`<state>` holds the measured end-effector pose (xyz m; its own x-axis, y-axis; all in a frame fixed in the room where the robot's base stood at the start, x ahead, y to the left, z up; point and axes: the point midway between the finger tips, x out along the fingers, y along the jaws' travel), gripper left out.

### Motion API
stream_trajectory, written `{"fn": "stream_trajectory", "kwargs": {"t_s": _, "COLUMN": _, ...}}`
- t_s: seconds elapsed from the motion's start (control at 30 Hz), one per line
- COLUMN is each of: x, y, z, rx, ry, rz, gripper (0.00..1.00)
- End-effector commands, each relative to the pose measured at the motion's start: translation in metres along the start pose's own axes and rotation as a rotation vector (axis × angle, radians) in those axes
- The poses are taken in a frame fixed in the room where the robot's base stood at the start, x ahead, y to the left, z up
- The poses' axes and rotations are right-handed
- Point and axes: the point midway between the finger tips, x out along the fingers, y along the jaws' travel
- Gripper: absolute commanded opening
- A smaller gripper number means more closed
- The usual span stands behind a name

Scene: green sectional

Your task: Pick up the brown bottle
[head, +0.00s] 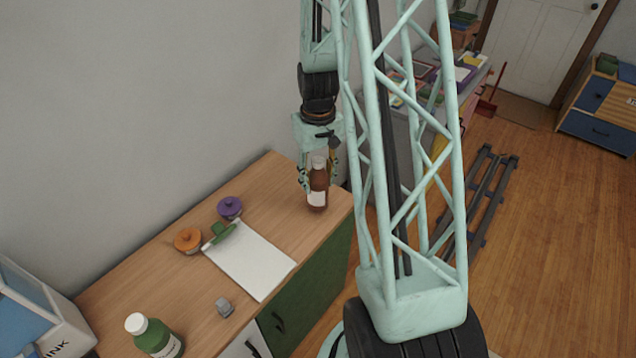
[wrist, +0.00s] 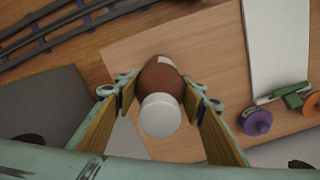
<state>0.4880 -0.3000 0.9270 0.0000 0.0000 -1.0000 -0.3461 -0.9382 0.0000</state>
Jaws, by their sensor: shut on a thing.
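The brown bottle (head: 318,190) has a white cap and a pale label. It stands upright near the far right end of the wooden cabinet top (head: 272,178) in the head view. My gripper (head: 319,172) is around its upper part from above, with a finger on either side. In the wrist view the bottle (wrist: 160,76) lies between the two fingers of my gripper (wrist: 161,100), its white cap facing the camera. My gripper is shut on the bottle. Whether its base touches the cabinet top is hard to tell.
A white sheet (head: 250,262), a green object (head: 221,232), orange (head: 188,240) and purple (head: 230,207) lidded items, a grey block (head: 224,307) and a green bottle (head: 155,337) are left of the brown bottle. The wall is close behind.

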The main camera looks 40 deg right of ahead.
Motion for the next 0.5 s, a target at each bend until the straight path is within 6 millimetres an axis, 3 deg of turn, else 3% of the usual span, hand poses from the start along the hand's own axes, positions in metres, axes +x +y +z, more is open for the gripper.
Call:
{"fn": "stream_trajectory", "kwargs": {"t_s": 0.37, "x": -0.025, "y": 0.000, "z": -0.001, "rx": 0.000, "ry": 0.002, "rz": 0.000, "gripper": 0.18}}
{"fn": "stream_trajectory", "kwargs": {"t_s": 0.5, "x": -0.025, "y": 0.002, "z": 0.015, "rx": 0.001, "ry": -0.002, "rz": 0.000, "gripper": 0.18}}
